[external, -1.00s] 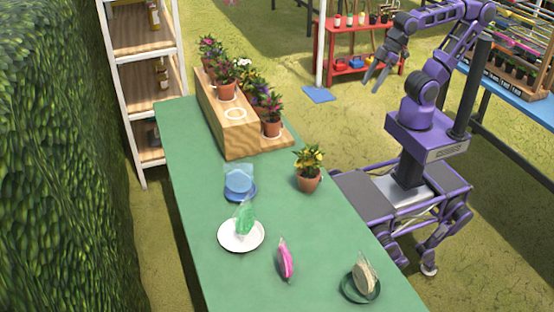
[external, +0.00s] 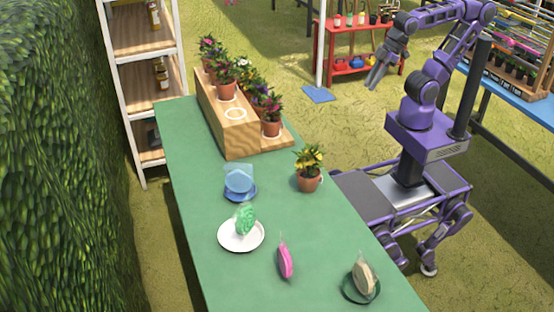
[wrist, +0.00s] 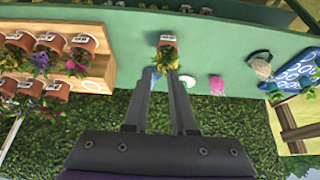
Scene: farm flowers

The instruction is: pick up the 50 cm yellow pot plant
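The yellow pot plant (external: 309,168) has yellow flowers, green leaves and a terracotta pot. It stands upright on the green table (external: 210,255), near the edge closest to my base. My gripper (external: 376,77) is raised well above and to the right of it in the external view, clear of the table. In the wrist view the plant (wrist: 168,52) appears pot-up, beyond the fingertips. My gripper (wrist: 160,72) shows two separated fingers there with nothing held between them.
A wooden stepped stand (external: 233,135) with several potted flowers is at the table's far end. A blue dish (external: 240,190), a white plate (external: 241,235), a pink packet (external: 285,262) and a green dish (external: 361,289) lie nearer. A hedge (external: 60,150) borders the left.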

